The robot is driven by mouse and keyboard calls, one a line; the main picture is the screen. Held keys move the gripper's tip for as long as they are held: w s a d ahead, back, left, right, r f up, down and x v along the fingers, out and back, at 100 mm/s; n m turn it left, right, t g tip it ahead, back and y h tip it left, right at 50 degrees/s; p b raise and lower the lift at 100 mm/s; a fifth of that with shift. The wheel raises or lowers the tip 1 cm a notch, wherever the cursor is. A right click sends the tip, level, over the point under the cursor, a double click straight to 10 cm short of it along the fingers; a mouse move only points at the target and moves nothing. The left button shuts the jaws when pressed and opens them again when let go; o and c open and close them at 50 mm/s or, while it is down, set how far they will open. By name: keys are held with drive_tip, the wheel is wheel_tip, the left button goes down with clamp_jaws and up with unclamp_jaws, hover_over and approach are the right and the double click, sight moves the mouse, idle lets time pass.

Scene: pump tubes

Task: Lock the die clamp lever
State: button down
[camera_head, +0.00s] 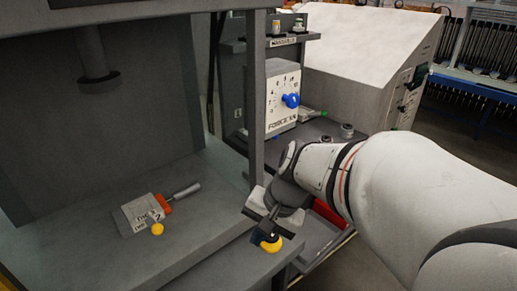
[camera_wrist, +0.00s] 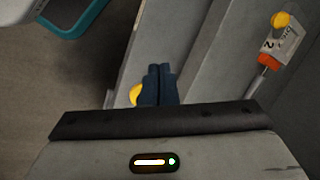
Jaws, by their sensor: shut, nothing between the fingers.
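A yellow knob (camera_head: 270,243), likely the die clamp lever's end, is at the front edge of the press bed; its lever arm is not clearly visible. My gripper (camera_head: 258,235) is shut and empty right at this knob; I cannot tell whether they touch. In the wrist view, my closed fingers (camera_wrist: 162,84) are just right of the yellow knob (camera_wrist: 136,95), which they partly hide. A pale block labelled as a die (camera_head: 133,214) lies on the bed with an orange collar, a grey rod and a second yellow knob (camera_head: 157,229). The die also shows in the wrist view (camera_wrist: 284,38).
The press bed (camera_head: 90,260) is bare around the die. A press column (camera_head: 257,100) stands just behind my gripper. A force dial box (camera_head: 283,95) with a blue knob stands beyond it, and a red tray (camera_head: 330,213) is behind my wrist.

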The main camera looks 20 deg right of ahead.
drive_tip(key=s+n+h, duration=0.1)
drive_tip(key=n, duration=0.1)
drive_tip(key=s+d+n+h, duration=0.1)
drive_tip(key=n, duration=0.2)
drive_tip(key=s+n+h, duration=0.1)
drive_tip(key=n, duration=0.1)
drive_tip(key=shift+s+d+r+n+t+h, duration=0.2)
drive_tip(key=shift+r+n+t+h, duration=0.1)
drive_tip(key=shift+h, duration=0.1)
